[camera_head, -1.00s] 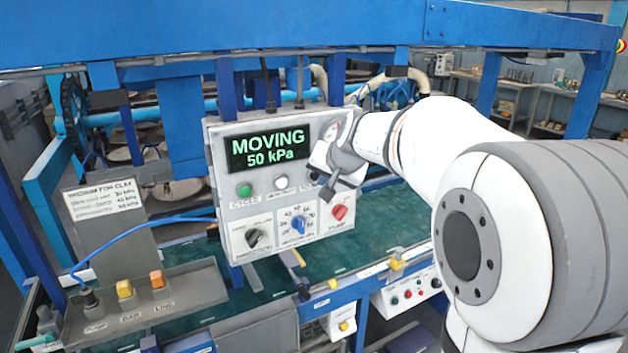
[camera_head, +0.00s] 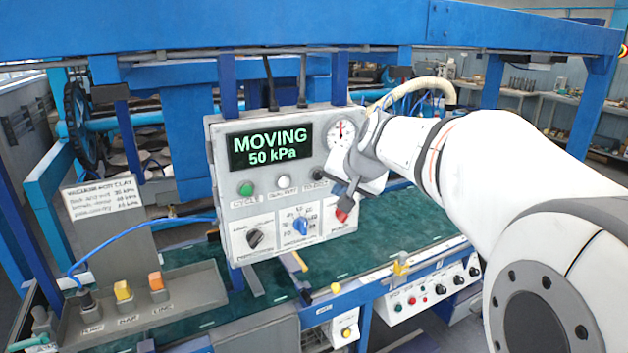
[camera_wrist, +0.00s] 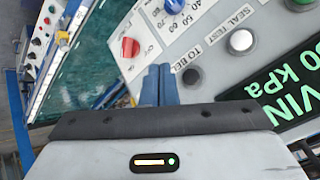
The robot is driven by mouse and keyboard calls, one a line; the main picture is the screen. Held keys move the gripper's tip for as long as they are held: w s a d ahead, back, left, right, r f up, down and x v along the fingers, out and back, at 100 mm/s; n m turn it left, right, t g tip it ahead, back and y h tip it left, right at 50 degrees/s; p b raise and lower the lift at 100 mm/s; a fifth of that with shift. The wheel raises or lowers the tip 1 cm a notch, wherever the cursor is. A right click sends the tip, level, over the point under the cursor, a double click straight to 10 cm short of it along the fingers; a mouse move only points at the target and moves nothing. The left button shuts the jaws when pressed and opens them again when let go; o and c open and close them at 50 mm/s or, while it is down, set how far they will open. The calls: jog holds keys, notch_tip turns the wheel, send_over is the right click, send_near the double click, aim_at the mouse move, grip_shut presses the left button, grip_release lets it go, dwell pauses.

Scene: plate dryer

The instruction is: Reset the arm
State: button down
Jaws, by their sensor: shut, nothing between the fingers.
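My gripper (camera_head: 345,197) is in front of the right side of the grey control box (camera_head: 262,262). Its fingers are shut and empty; the shut blue fingertips also show in the wrist view (camera_wrist: 158,84). The box display (camera_head: 270,147) reads "MOVING 50 kPa". A round gauge (camera_head: 342,131) shows above my gripper.
A panel with orange switches (camera_head: 155,281) and a plug with a blue cable stands at lower left. A sign (camera_head: 103,199) stands behind it. A blue beam (camera_head: 300,30) crosses above. A lower button panel (camera_head: 440,285) is at right.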

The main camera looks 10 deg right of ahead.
jog(key=s+f+n+g, duration=0.1)
jog(key=s+f, duration=0.3)
jog(key=s, duration=0.5)
jog(key=s+f+n+g+h, duration=0.1)
jog(key=s+f+n+g, duration=0.1)
jog(key=s+f, duration=0.3)
jog(key=s+a+f+n+g, duration=0.1)
jog(key=s+f, duration=0.4)
jog(key=s, duration=0.8)
jog(key=shift+f+n+g+h, duration=0.25)
jog(key=shift+n+g+h, duration=0.15)
jog(key=shift+n+g, duration=0.15)
jog(key=shift+a, duration=0.1)
dwell(0.3)
